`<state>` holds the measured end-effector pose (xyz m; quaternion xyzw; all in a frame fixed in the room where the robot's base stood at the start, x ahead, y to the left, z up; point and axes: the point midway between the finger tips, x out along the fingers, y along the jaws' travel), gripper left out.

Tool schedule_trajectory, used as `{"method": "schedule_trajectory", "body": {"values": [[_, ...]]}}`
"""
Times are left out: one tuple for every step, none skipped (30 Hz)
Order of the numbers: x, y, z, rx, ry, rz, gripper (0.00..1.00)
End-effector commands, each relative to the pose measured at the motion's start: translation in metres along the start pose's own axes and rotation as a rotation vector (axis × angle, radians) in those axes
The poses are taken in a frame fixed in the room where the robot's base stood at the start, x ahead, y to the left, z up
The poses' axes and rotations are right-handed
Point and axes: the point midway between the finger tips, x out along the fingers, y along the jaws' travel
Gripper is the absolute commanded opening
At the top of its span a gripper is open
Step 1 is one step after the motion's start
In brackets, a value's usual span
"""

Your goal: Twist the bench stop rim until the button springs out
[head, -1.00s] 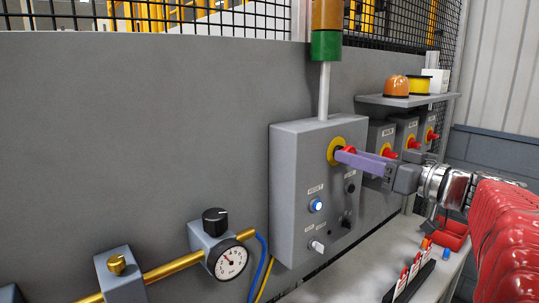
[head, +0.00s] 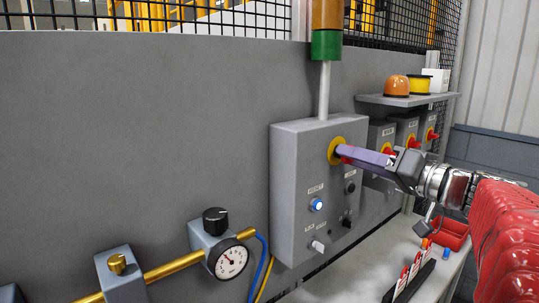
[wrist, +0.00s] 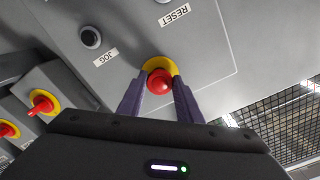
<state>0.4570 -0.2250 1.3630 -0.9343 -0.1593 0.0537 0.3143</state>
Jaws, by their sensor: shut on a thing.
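The bench stop is a red mushroom button (wrist: 159,81) on a yellow round collar on the front of a grey control box (head: 300,160). In the head view its yellow collar (head: 335,149) shows, and my fingers cover most of the red. My gripper (head: 348,152) reaches in from the right with its purple fingers at the button. In the wrist view my gripper (wrist: 158,88) has one finger on each side of the red rim, shut on it. The wrist appears rolled, since the box labels look upside down. Whether the button is in or out I cannot tell.
The box also carries a lit blue-white reset button (head: 317,205) and black knobs. Several red-and-yellow stops on grey boxes (head: 381,135) stand to the right, under a shelf (head: 400,100). A gauge (head: 231,260) and brass pipe are lower left. A red bin (head: 452,235) sits on the bench.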

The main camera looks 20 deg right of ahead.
Motion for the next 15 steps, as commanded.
{"method": "schedule_trajectory", "body": {"values": [[-0.0003,0.0010,-0.0007,0.031,0.002,0.003,0.10],[-0.0003,0.0010,-0.0008,0.050,0.003,0.003,0.10],[-0.0003,0.0010,-0.0008,0.072,0.003,0.003,0.10],[-0.0004,0.0011,-0.0008,0.087,0.003,0.003,0.10],[-0.0004,0.0011,-0.0008,0.101,0.003,0.003,0.10],[-0.0004,0.0011,-0.0008,0.118,0.003,0.003,0.10],[-0.0004,0.0011,-0.0009,0.129,0.003,0.003,0.10],[-0.0004,0.0012,-0.0009,0.139,0.003,0.003,0.10],[-0.0004,0.0012,-0.0009,0.149,0.003,0.004,0.10],[-0.0004,0.0012,-0.0009,0.155,0.003,0.004,0.10],[-0.0004,0.0013,-0.0009,0.161,0.003,0.004,0.10],[-0.0004,0.0013,-0.0009,0.167,0.003,0.004,0.10],[-0.0004,0.0013,-0.0009,0.170,0.004,0.004,0.10],[-0.0004,0.0014,-0.0009,0.172,0.004,0.004,0.10],[-0.0005,0.0014,-0.0010,0.173,0.004,0.004,0.10]]}}
